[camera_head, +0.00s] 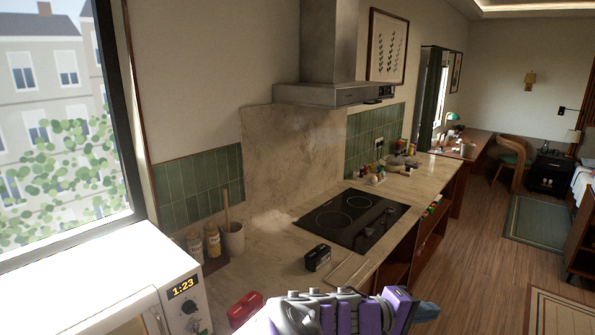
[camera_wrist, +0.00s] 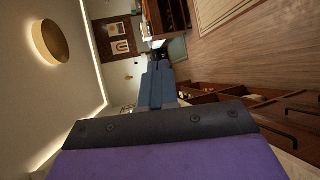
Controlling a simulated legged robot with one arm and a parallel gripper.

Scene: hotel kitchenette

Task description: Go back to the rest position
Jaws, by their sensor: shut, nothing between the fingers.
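My gripper (camera_head: 427,312) shows at the bottom of the head view, at the end of my purple and grey arm. Its dark blue tip points right, in front of the counter cabinets and over the wood floor. In the wrist view my gripper's blue fingers (camera_wrist: 157,86) are together, with nothing between them. The purple and black wrist housing fills the bottom of that view. The arm hides part of the counter's front edge in the head view.
The stone counter (camera_head: 270,258) holds a black cooktop (camera_head: 352,219), a small black box (camera_head: 318,257), a red container (camera_head: 245,309) and a white microwave (camera_head: 180,300). A range hood (camera_head: 335,94) hangs above. The wood floor (camera_head: 480,265) at right is largely open.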

